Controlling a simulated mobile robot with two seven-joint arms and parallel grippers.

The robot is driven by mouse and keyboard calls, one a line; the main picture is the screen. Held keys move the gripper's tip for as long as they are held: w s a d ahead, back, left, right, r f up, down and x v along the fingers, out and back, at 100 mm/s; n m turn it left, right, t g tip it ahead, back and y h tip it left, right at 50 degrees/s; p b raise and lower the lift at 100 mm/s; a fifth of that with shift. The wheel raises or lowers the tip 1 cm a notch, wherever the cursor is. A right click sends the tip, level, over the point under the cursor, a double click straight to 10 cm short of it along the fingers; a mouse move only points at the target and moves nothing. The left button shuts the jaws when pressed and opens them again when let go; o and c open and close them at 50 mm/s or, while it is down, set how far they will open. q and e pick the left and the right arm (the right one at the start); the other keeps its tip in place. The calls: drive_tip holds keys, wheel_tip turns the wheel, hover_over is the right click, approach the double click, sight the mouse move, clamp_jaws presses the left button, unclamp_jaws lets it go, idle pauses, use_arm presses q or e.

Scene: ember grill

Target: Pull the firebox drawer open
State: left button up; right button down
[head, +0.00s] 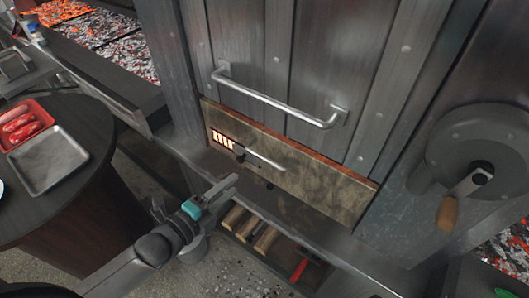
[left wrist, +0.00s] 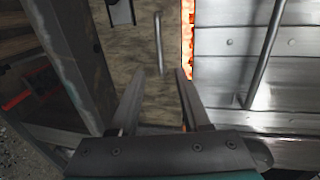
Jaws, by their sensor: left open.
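The firebox drawer (head: 310,180) is a scorched, tan-brown panel low on the grey metal grill front, flush or nearly flush with it. It has glowing vent slots at its left and a thin bar handle (head: 265,160) near its middle. My left gripper (head: 230,184) is open and empty, in front of and below the drawer's left half. In the left wrist view the drawer (left wrist: 135,60) lies ahead, and its handle (left wrist: 158,43) stands beyond the gap between the open fingertips (left wrist: 160,74), apart from them. My right gripper is not in view.
A large door handle (head: 275,102) runs above the drawer. A crank wheel (head: 480,155) with a wooden knob is at the right. Below is a shelf with split logs (head: 250,232) and a red object. A round table (head: 85,165) with trays stands left.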

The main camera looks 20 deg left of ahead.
sight(265, 157)
use_arm(q)
drive_tip(key=b+x, duration=0.3)
drive_tip(key=x, duration=1.2)
drive_tip(key=shift+c, duration=0.2)
clamp_jaws()
idle(1.1)
